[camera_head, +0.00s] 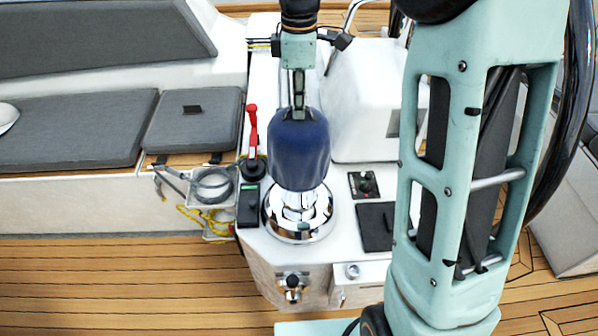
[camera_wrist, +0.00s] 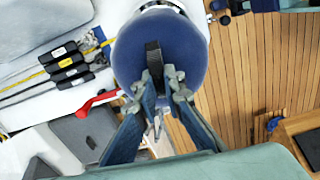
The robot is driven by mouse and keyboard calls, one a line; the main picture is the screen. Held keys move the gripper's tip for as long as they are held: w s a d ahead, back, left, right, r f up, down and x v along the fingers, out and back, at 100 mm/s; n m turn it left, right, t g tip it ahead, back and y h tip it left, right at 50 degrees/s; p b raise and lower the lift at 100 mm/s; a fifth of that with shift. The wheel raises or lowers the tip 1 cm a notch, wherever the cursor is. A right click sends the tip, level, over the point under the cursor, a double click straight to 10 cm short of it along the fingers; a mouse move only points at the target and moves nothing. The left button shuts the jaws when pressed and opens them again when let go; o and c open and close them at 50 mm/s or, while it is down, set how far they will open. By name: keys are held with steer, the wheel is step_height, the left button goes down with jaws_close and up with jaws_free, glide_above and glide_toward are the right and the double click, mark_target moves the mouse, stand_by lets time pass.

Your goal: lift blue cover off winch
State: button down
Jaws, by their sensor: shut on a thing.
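The blue cover (camera_head: 299,150) is upright over the chrome winch (camera_head: 298,222), with the winch's lower part and wide base showing below its rim. The upper part of the winch is hidden, so I cannot tell how much is still inside the cover. My gripper (camera_head: 298,112) points down from above and is shut on the top of the cover. In the wrist view my gripper (camera_wrist: 162,84) has its fingertips at a dark strap (camera_wrist: 153,58) on top of the cover (camera_wrist: 187,42).
A red-handled lever (camera_head: 253,130) stands close left of the winch, with a black device (camera_head: 248,205) below it. A white housing (camera_head: 365,125) rises close behind on the right. A small switch panel (camera_head: 364,184) and dark square panel (camera_head: 375,226) lie right. Grey cushions (camera_head: 70,130) are left.

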steer(key=shift+r+p, duration=1.4)
steer(key=shift+r, duration=0.7)
